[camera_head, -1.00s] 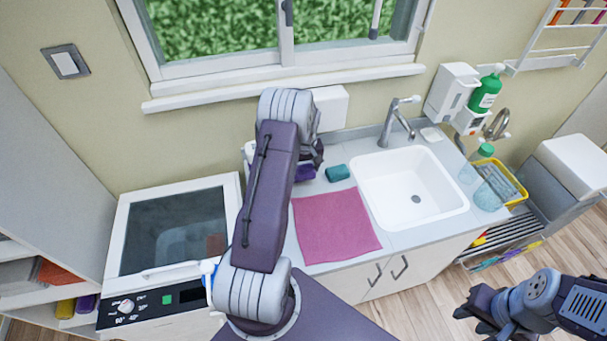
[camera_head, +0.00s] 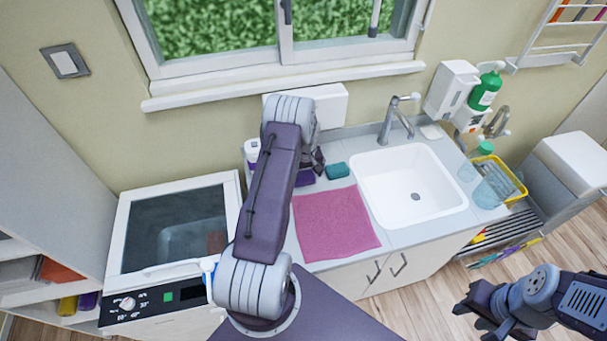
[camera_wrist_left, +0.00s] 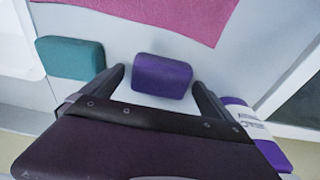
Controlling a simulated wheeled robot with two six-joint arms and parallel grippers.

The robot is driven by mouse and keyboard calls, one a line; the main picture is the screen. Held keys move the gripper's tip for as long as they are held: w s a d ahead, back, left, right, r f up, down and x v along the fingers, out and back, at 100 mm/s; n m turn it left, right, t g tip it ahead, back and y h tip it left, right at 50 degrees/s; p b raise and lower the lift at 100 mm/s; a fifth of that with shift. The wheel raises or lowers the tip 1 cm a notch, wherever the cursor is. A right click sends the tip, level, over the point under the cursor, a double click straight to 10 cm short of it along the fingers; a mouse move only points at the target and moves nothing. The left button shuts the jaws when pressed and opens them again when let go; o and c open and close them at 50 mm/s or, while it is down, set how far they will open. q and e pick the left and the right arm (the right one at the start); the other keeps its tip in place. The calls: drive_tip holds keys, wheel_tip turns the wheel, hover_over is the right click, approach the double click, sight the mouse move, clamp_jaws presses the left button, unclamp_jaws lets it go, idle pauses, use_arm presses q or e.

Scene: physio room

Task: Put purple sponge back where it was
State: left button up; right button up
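The purple sponge (camera_head: 304,178) lies on the counter left of the sink, partly hidden by my left arm in the head view. In the left wrist view the purple sponge (camera_wrist_left: 161,77) sits between the two spread fingers of my left gripper (camera_wrist_left: 160,88), with a small gap on each side. My left gripper (camera_head: 316,163) is open and low over the counter at the sponge. My right gripper (camera_head: 474,305) hangs at the lower right, away from the counter; its finger opening is unclear.
A teal sponge (camera_head: 337,171) lies right of the purple one; a pink cloth (camera_head: 335,222) lies in front. A white bottle (camera_head: 252,148) stands to the left; a purple container with a white label (camera_wrist_left: 250,125) shows beside a finger. The sink (camera_head: 412,185) is to the right.

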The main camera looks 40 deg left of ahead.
sight(305, 180)
use_arm(q)
drive_tip(key=shift+r, duration=0.45)
wheel_tip(305, 180, up, 12)
drive_tip(key=s+d+f+b, duration=0.1)
drive_tip(key=d, duration=0.1)
drive_tip(key=s+d+r+m+h, duration=0.1)
drive_tip(key=s+d+r+m, duration=0.2)
drive_tip(key=d, duration=0.4)
drive_tip(key=s+d+m, duration=0.3)
drive_tip(key=s+d, duration=0.2)
drive_tip(key=d, duration=0.2)
drive_tip(key=s+d+f+m+b, duration=0.2)
drive_tip(key=s+d+m, duration=0.2)
drive_tip(key=s, duration=0.6)
drive_tip(key=shift+s+d+f+h, duration=0.15)
drive_tip(key=shift+s+d+h, duration=0.15)
drive_tip(key=shift+d, duration=1)
